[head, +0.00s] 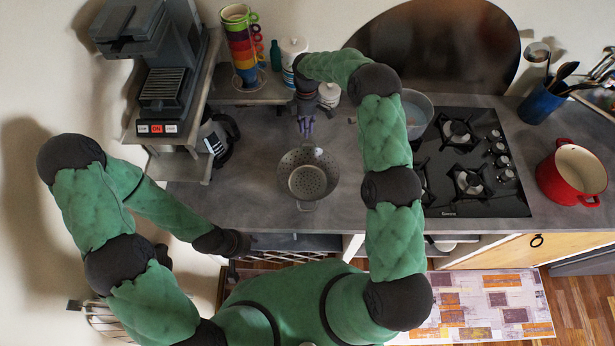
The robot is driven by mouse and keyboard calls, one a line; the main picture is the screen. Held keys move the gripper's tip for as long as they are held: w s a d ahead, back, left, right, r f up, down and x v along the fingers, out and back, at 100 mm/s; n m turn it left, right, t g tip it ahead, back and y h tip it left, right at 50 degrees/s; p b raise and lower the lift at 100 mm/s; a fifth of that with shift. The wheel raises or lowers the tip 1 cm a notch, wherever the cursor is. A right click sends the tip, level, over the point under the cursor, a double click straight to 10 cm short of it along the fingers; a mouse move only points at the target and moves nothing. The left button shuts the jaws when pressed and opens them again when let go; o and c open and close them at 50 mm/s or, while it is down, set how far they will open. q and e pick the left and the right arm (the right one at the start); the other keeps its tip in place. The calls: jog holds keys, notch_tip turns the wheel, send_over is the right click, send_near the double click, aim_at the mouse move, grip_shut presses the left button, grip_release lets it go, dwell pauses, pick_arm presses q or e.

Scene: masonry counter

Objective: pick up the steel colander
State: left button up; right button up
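The steel colander (307,181) is a round, perforated bowl standing upright on the grey counter, with small handles at its far and near sides. My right gripper (306,127) is just beyond its far rim, in the middle of the head view, with its fingers pointing toward the bowl. The fingers are small here; I cannot tell how far apart they are or whether they touch the far handle. My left gripper (238,243) is low at the counter's front edge, left of the colander and apart from it. Its fingers are too dark to read.
A black gas hob (475,180) lies to the right, with a pot (414,112) at its left edge, partly behind my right arm. A red pot (572,174) stands further right. A coffee machine (163,85) and stacked mugs (243,45) are at left. Counter around the colander is clear.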

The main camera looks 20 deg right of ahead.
jog(key=shift+d+p+x, duration=0.2)
jog(key=shift+p+x, duration=0.45)
jog(key=shift+x, duration=2.4)
grip_shut()
